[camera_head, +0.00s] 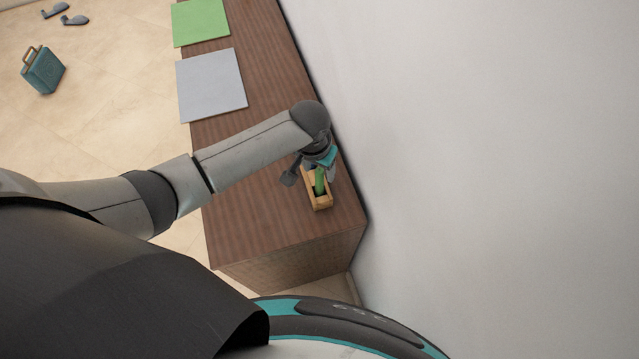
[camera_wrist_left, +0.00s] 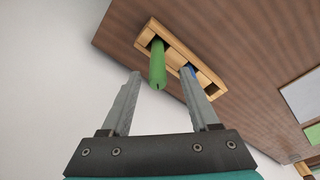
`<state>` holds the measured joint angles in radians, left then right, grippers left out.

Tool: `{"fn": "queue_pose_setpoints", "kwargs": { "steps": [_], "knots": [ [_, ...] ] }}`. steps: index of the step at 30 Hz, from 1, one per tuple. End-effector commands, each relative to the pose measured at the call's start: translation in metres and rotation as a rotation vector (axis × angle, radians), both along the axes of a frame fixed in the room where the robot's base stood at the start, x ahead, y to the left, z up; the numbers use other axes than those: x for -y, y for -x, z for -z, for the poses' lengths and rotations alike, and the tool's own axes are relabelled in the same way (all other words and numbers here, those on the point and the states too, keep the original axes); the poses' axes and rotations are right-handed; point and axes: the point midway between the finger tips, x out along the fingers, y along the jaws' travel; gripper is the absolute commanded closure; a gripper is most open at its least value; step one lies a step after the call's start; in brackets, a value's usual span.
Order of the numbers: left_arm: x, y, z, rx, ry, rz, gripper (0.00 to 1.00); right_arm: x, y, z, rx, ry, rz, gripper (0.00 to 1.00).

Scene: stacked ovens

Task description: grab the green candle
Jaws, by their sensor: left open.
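The green candle (camera_head: 319,181) stands in a wooden holder (camera_head: 322,201) near the end of the brown cabinet by the wall. In the left wrist view the green candle (camera_wrist_left: 157,66) rises from one compartment of the wooden holder (camera_wrist_left: 176,44), and its tip lies between the two fingers. My left gripper (camera_head: 318,172) is at the holder; its open fingers also show in the left wrist view (camera_wrist_left: 160,82), one on each side of the candle with gaps. A blue thing (camera_wrist_left: 191,72) in the holder is mostly hidden behind a finger. My right gripper is not in view.
The brown cabinet top (camera_head: 262,215) has bare room beside the holder. A grey panel (camera_head: 211,85) and a green panel (camera_head: 200,22) lie farther along it. The white wall (camera_head: 480,150) runs close by on the right. A teal case (camera_head: 43,72) and shoes (camera_head: 74,20) are on the floor.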

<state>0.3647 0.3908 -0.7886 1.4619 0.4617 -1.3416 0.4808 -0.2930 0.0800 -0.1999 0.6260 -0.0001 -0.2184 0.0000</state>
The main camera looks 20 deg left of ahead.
Motion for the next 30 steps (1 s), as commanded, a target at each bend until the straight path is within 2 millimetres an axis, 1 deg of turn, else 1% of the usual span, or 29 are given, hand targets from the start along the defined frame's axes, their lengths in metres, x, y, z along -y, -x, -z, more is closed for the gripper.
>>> {"fn": "queue_pose_setpoints", "kwargs": {
  "steps": [2, 9, 12, 16, 22, 23, 30],
  "knots": [
    [0.000, 0.000, 0.006, -0.002, -0.001, 0.000, 0.39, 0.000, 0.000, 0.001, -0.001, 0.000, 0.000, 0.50],
    [0.003, -0.002, 0.037, -0.001, -0.002, 0.001, 0.39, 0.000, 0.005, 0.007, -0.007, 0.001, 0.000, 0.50],
    [0.004, -0.003, 0.046, 0.000, -0.001, 0.001, 0.39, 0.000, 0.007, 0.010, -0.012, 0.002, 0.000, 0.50],
    [0.004, -0.004, 0.051, 0.000, -0.001, 0.001, 0.39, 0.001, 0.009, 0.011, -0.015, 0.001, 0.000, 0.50],
    [0.004, -0.004, 0.050, 0.000, -0.001, 0.001, 0.39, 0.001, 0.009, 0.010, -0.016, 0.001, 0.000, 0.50],
    [0.004, -0.004, 0.050, 0.000, -0.001, 0.001, 0.40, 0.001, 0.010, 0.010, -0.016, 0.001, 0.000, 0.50],
    [0.003, -0.004, 0.050, 0.000, -0.001, 0.001, 0.67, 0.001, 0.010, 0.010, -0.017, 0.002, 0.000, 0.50]
  ]
}}
